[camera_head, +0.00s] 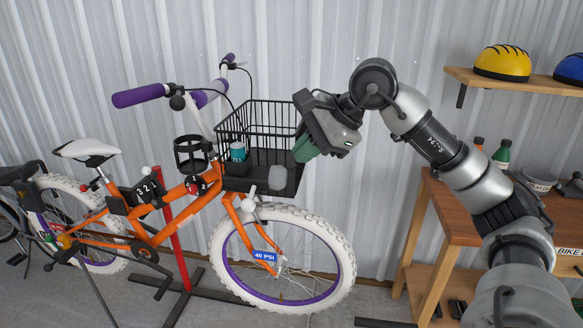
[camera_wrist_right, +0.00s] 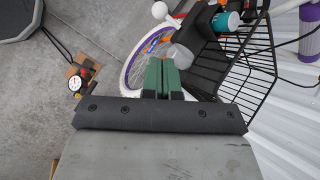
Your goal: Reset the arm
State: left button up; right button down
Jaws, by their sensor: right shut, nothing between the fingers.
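My right arm (camera_head: 450,155) comes in from the lower right and bends over at the top. My right gripper (camera_head: 303,149) hangs in front of the right side of the black wire basket (camera_head: 258,118) on the orange bicycle (camera_head: 165,215). In the right wrist view its green fingers (camera_wrist_right: 160,77) are together with nothing between them. The basket also shows there to the right of the fingers (camera_wrist_right: 240,72). In the head view I cannot tell whether the gripper touches the basket. My left gripper is in neither view.
A teal cup (camera_head: 238,152) is in the basket. A wooden workbench (camera_head: 455,212) with bottles and a bowl stands at the right, below a shelf (camera_head: 520,82) with helmets. A gauge (camera_wrist_right: 75,84) lies on the floor in the wrist view. A corrugated wall (camera_head: 300,50) stands close behind the bicycle.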

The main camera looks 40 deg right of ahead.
jog(key=shift+s+d+r, duration=0.3)
jog(key=shift+s+d, duration=0.05)
jog(key=shift+s, duration=0.05)
jog(key=shift+w+a, duration=0.1)
